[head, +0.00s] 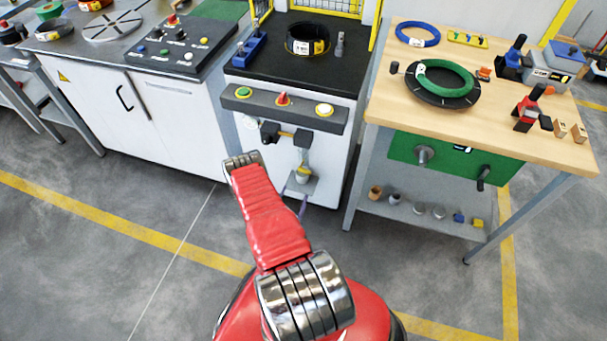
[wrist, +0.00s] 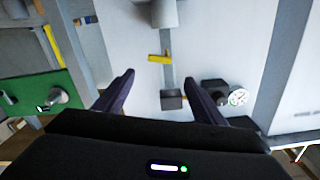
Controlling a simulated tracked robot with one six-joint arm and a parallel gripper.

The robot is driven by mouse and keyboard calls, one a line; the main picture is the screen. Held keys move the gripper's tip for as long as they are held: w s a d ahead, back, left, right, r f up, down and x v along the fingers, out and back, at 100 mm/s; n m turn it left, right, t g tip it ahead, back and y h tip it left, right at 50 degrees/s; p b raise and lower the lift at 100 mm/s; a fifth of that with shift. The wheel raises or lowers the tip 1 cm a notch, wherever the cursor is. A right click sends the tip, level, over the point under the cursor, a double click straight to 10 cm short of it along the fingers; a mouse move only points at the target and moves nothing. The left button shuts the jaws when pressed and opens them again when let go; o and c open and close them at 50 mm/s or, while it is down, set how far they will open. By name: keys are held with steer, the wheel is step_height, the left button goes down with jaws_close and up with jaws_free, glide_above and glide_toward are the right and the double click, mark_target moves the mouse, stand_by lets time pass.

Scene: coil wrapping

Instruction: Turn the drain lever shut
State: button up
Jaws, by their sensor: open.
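The yellow drain lever (wrist: 159,58) shows in the wrist view, lying crosswise on a grey vertical pipe on the white cabinet front. In the head view a small yellow part (head: 303,174) shows low on the same pipe. My gripper (wrist: 158,76) is open, its two dark fingers apart and empty. In the wrist view the lever appears just beyond the fingertips, between their lines; I see no contact. A dark block (wrist: 173,99) on the pipe shows between the fingers. In the head view my red arm hides most of the gripper.
A round gauge (wrist: 238,98) with a dark box sits beside the pipe. A grey cylinder (wrist: 165,12) is at the pipe's end. A button panel (head: 283,107) juts out above. The wooden workbench (head: 480,125) stands to the right; a white cabinet (head: 160,115) stands to the left.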

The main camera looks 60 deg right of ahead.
mark_target(304, 172)
steer(key=d, duration=0.3)
steer(key=w+d, duration=0.1)
steer(key=d, duration=0.7)
steer(key=shift+w+d, duration=0.2)
steer(key=shift+w, duration=0.15)
steer(key=c, duration=1.1)
steer(key=shift+o, duration=0.2)
steer(key=shift+w+r+n, duration=0.1)
steer(key=shift+r+n, duration=0.1)
steer(key=shift+n, duration=0.6)
steer(key=shift+w+r+n, duration=0.1)
steer(key=shift+r+n, duration=0.05)
steer(key=shift+n, duration=0.65)
steer(key=o, duration=1.1)
steer(key=shift+c, duration=0.2)
steer(key=shift+s, duration=0.1)
